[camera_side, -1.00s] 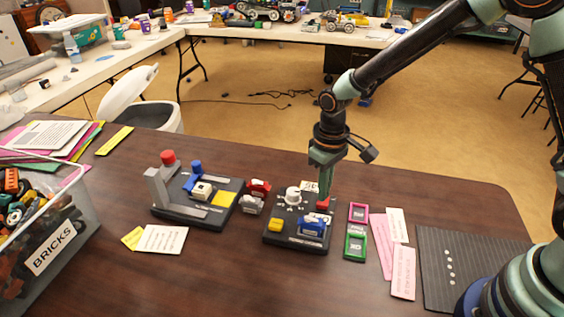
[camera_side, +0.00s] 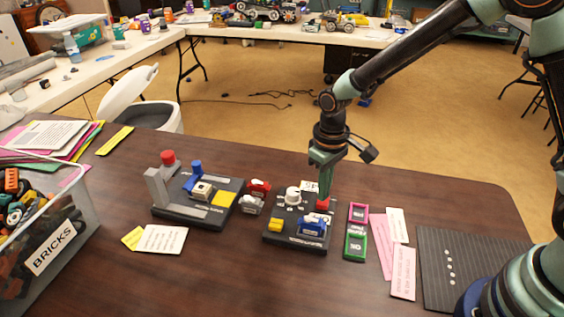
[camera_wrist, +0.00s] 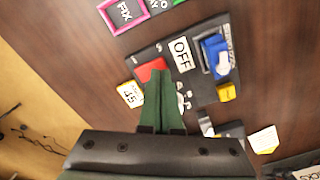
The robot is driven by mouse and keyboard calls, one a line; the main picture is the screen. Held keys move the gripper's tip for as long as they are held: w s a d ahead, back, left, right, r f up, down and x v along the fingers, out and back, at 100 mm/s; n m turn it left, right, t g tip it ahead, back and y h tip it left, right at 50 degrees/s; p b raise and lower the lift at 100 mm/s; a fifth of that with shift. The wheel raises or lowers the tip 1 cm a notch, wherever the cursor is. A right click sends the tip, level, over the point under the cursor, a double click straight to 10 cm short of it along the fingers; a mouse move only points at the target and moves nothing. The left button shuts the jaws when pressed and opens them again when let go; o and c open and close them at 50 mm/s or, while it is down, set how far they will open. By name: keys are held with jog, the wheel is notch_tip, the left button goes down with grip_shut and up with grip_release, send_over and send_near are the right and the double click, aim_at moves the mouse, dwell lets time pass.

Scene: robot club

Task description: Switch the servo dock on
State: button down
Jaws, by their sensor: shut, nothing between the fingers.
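A dark control board (camera_side: 283,240) stands mid-table, with a red control (camera_side: 323,204), a white knob (camera_side: 293,195), a blue part (camera_side: 313,225) and a yellow block (camera_side: 275,225). Its front lettering is too small to read. My gripper (camera_side: 323,194) is shut and empty, pointing down at the red control. In the wrist view my fingertips (camera_wrist: 160,74) overlap the red control (camera_wrist: 150,68); I cannot tell whether they touch. A white plate reading OFF (camera_wrist: 181,54) lies on this board. The fingers partly hide the knob area.
A second dark board (camera_side: 182,216) with a red knob and blue lever stands left. Small red (camera_side: 259,187) and grey (camera_side: 251,204) pieces lie between the boards. Pink and green frames (camera_side: 356,245) and paper slips lie right. A bin of bricks (camera_side: 50,250) stands far left.

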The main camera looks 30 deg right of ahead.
jog(key=shift+f, duration=0.95)
dwell(0.6)
jog(key=shift+r, duration=3.55)
jog(key=shift+r, duration=0.1)
jog(key=s+d+r+m+t, duration=0.3)
jog(key=s+d+r+t, duration=0.2)
jog(key=s+d+r, duration=0.6)
notch_tip(320, 180, up, 3)
jog(key=shift+s+r+t, duration=0.15)
jog(key=shift+r+t, duration=0.05)
jog(key=shift+t, duration=0.1)
